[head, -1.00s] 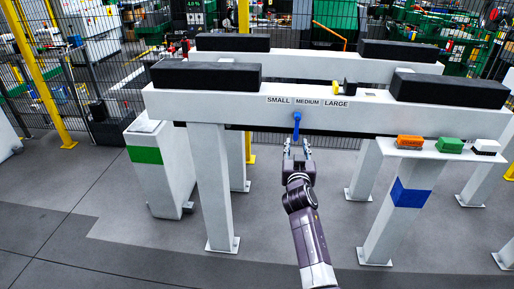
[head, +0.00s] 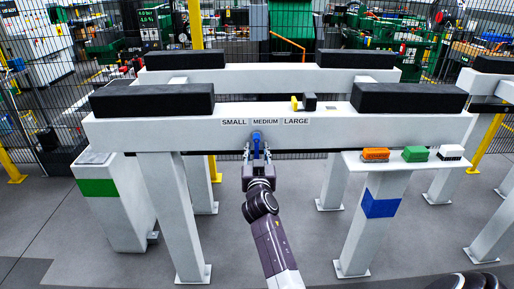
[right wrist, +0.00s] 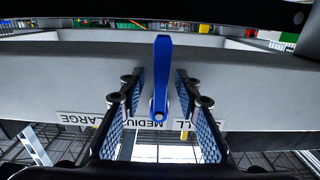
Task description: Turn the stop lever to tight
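The blue stop lever (head: 256,139) hangs down from the front of the white beam, under the MEDIUM label (head: 265,121). SMALL (head: 233,122) is to its left and LARGE (head: 296,121) to its right. My right gripper (head: 256,153) is open at the lever. In the right wrist view the lever (right wrist: 161,75) stands between the two fingers of the gripper (right wrist: 160,95), with a gap on each side. The labels appear upside down there. My left gripper is not in view. No label reading "tight" shows.
The white beam (head: 370,130) carries black pads (head: 152,100) and a small yellow piece (head: 295,103). At the right a white shelf (head: 395,168) holds orange (head: 375,154), green (head: 415,154) and white blocks (head: 451,153). Legs stand below the beam on both sides.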

